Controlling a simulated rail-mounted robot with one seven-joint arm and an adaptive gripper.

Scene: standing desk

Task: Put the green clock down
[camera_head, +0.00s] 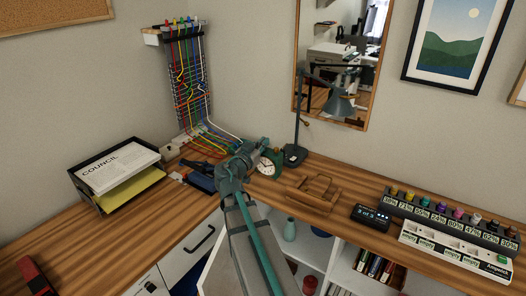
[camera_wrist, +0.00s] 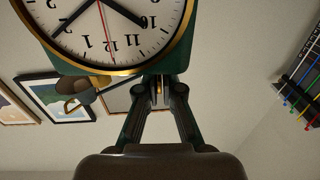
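The green clock (camera_head: 267,166) has a white round face with a gold rim and stands out at the desk's back corner in the head view. It fills the top of the wrist view (camera_wrist: 105,28), face showing upside down. My gripper (camera_wrist: 160,88) is shut on the clock's green top edge, with both fingers close together there. In the head view my gripper (camera_head: 256,147) is beside and partly over the clock, hiding some of it. I cannot tell whether the clock's base touches the wooden desk (camera_head: 338,207).
A desk lamp (camera_head: 295,152) stands just right of the clock. Colored cables (camera_head: 205,139) and a blue item (camera_head: 202,181) lie to the left. A wooden holder (camera_head: 314,191) sits to the right. Farther right are a small black display (camera_head: 371,217) and a rack (camera_head: 445,222).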

